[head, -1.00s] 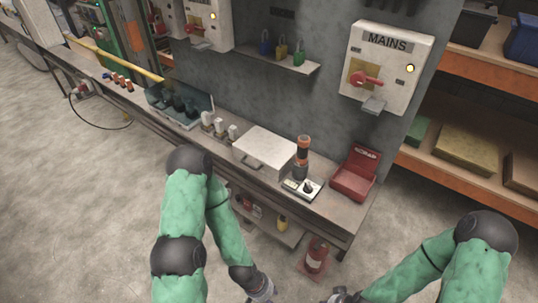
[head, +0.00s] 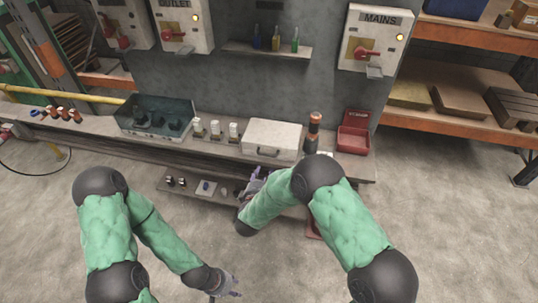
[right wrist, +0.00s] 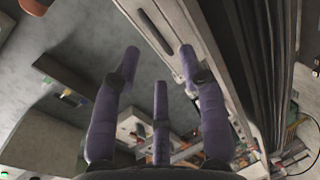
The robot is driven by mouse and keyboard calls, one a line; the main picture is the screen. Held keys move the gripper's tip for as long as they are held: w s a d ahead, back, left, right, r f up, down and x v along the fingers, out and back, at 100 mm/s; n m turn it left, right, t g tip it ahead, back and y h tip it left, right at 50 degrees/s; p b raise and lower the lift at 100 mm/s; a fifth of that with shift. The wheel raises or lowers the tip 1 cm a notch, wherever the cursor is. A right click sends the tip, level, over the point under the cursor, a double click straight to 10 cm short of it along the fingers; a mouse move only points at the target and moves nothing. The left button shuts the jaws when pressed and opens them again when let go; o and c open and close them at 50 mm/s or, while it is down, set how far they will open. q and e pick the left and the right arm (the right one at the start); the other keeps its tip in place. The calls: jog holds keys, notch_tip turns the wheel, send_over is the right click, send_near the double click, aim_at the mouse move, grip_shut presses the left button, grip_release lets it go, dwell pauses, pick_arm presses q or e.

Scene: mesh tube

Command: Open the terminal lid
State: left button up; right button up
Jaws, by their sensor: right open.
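A pale grey box (head: 271,138) with a flat lid and a front handle (head: 268,153) sits on the bench; I take it to be the terminal, and its lid is down. My right gripper (head: 257,181) is in front of the bench edge, below and left of the handle, apart from it. In the right wrist view my right gripper's purple fingers (right wrist: 159,62) are spread and empty. A pale panel with a dark handle-like bar (right wrist: 155,31) shows just beyond the fingertips. My left gripper (head: 232,286) hangs low over the floor, far from the box; its fingers are too small to judge.
White switches (head: 215,129) and an open dark case (head: 155,118) stand left of the box. An orange-and-black cylinder (head: 313,132) and a red bin (head: 354,135) stand right of it. A lower shelf (head: 190,196) holds small items.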

aim_at(270, 155)
jog(key=b+x, duration=0.1)
jog(key=x, duration=0.5)
jog(key=r+b+x, duration=0.1)
jog(key=x, duration=0.2)
jog(key=shift+w+d+b, duration=0.1)
jog(key=shift+w+b, duration=0.1)
jog(key=shift+b, duration=0.15)
jog(key=shift+w+d, duration=0.2)
jog(key=shift+w, duration=0.5)
grip_shut()
